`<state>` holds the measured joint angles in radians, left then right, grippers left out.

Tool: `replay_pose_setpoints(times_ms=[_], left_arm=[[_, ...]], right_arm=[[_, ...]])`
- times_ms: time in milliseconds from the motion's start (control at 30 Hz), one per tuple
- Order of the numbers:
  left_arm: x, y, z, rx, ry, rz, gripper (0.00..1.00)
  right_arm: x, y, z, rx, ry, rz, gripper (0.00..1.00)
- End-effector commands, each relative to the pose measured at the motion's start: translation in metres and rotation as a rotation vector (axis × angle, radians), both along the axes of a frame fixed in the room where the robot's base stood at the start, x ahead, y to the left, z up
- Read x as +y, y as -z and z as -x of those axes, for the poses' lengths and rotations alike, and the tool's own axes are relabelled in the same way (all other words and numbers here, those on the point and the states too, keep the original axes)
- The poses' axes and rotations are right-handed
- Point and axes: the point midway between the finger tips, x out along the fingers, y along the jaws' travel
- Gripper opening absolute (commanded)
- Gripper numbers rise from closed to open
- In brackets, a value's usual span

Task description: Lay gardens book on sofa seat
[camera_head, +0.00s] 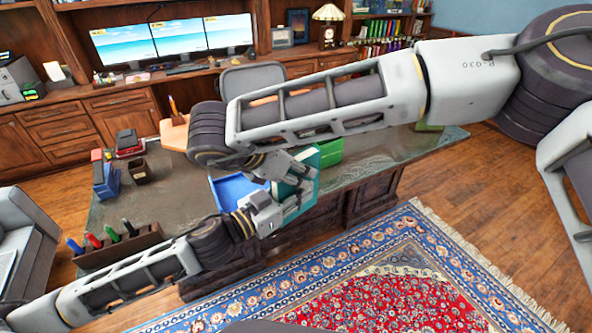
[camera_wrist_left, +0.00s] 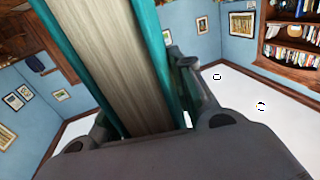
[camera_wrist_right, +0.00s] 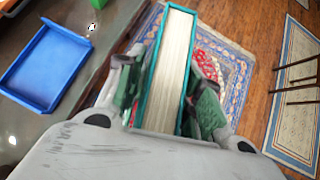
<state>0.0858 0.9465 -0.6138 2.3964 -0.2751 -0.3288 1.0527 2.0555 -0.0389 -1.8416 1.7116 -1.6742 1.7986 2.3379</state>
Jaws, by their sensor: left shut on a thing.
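A thick teal book (camera_head: 308,168), its title unreadable, is held in the air near the desk's front edge. My left gripper (camera_head: 284,208) is shut on it; the left wrist view shows its pale page block (camera_wrist_left: 122,70) between teal covers. My right gripper (camera_head: 283,168) is at the same book, its fingers on either side. In the right wrist view the book (camera_wrist_right: 168,70) stands between these fingers (camera_wrist_right: 163,100); I cannot tell whether both press on it. A light grey sofa (camera_head: 35,232) is at the left edge, partly cut off, with its seat (camera_head: 10,245) partly visible.
A dark-topped desk (camera_head: 160,200) is behind and under my arms. A patterned rug (camera_head: 370,290) covers the floor in front.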

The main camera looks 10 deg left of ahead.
Motion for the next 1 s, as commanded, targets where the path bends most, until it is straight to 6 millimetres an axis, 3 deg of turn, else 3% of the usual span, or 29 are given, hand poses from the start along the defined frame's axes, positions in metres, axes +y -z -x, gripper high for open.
replay_pose_setpoints(times_ms=[33, 233, 333, 367, 533, 1000], left_arm=[[-0.0002, -0.0013, 0.0001, -0.002, 0.001, 0.001, 0.00], [-0.0002, -0.0013, 0.0001, -0.002, 0.001, 0.001, 0.00], [-0.0002, -0.0014, 0.0001, -0.003, 0.001, 0.001, 0.00], [-0.0002, -0.0014, 0.0001, -0.003, 0.001, 0.001, 0.29], [-0.0003, -0.0013, 0.0001, -0.003, 0.001, 0.001, 0.50], [-0.0004, 0.0084, 0.0002, 0.022, 0.001, 0.003, 0.50]], right_arm=[[0.0000, -0.0001, 0.0001, 0.000, 0.000, 0.000, 0.26], [0.0002, -0.0001, 0.0001, 0.000, 0.000, 0.000, 0.00], [0.0002, -0.0001, 0.0001, 0.000, 0.000, 0.000, 0.00], [0.0002, -0.0008, -0.0001, -0.002, 0.000, 0.000, 0.00], [0.0002, -0.0006, 0.0000, -0.001, 0.000, -0.001, 0.00], [0.0002, -0.0008, -0.0001, -0.002, 0.000, 0.000, 0.00]])
